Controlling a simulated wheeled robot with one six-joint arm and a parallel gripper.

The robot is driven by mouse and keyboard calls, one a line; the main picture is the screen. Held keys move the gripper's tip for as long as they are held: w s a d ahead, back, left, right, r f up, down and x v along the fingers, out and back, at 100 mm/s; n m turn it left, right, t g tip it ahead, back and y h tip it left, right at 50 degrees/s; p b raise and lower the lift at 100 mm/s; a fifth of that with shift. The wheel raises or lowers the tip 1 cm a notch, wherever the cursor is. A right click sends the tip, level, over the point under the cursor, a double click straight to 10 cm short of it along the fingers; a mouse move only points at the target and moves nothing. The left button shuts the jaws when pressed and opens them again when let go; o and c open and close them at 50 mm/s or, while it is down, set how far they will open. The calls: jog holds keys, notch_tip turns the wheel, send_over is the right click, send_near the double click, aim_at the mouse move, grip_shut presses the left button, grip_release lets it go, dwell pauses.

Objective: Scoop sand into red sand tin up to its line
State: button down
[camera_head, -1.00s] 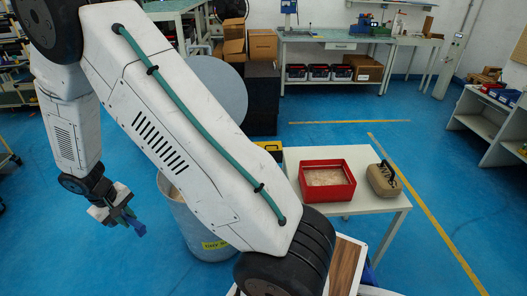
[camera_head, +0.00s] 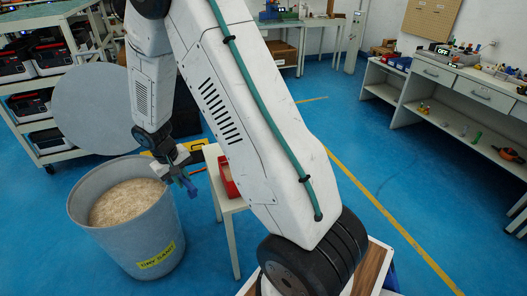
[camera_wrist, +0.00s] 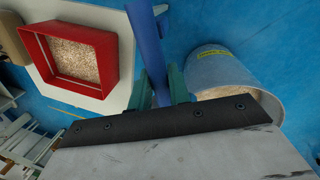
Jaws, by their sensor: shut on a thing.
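The red sand tin (camera_head: 231,188) stands on a white table, mostly hidden by my arm in the head view. In the wrist view the open red tin (camera_wrist: 110,62) shows pale sand inside; its fill line cannot be made out. My gripper (camera_head: 180,173) is in the air between the sand bin and the tin. Its teal fingers (camera_wrist: 163,88) are shut on a blue bar-shaped tool (camera_wrist: 147,40), likely the scoop; its scooping end is not clear. The grey sand bin (camera_head: 165,225), with a yellow label, holds pale sand; it also shows in the wrist view (camera_wrist: 215,72).
The white table (camera_head: 228,208) stands right of the bin. A tan box (camera_wrist: 12,38) is beside the tin in the wrist view. A round grey lid-like disc (camera_head: 75,110) is behind the bin. A white workbench (camera_head: 440,105) stands far right; blue floor between is open.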

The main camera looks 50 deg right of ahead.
jog(key=s+d+r+m, duration=0.2)
jog(key=s+d+r, duration=0.1)
jog(key=s+d, duration=0.6)
jog(key=s+d+r+m, duration=0.3)
jog(key=s+d, duration=0.4)
jog(key=d, duration=0.3)
jog(key=f+g+h, duration=0.1)
jog(key=g+h, duration=0.1)
jog(key=h, duration=0.1)
jog(key=w+a+f+g+h, duration=0.1)
jog(key=f+g+h, duration=0.1)
jog(key=h, duration=0.2)
jog(key=w+a+f+g+h, duration=0.1)
jog(key=g+h, duration=0.2)
jog(key=shift+a+f+h, duration=0.1)
jog(key=shift+f+h, duration=0.1)
jog(key=shift+h, duration=0.2)
dwell(0.6)
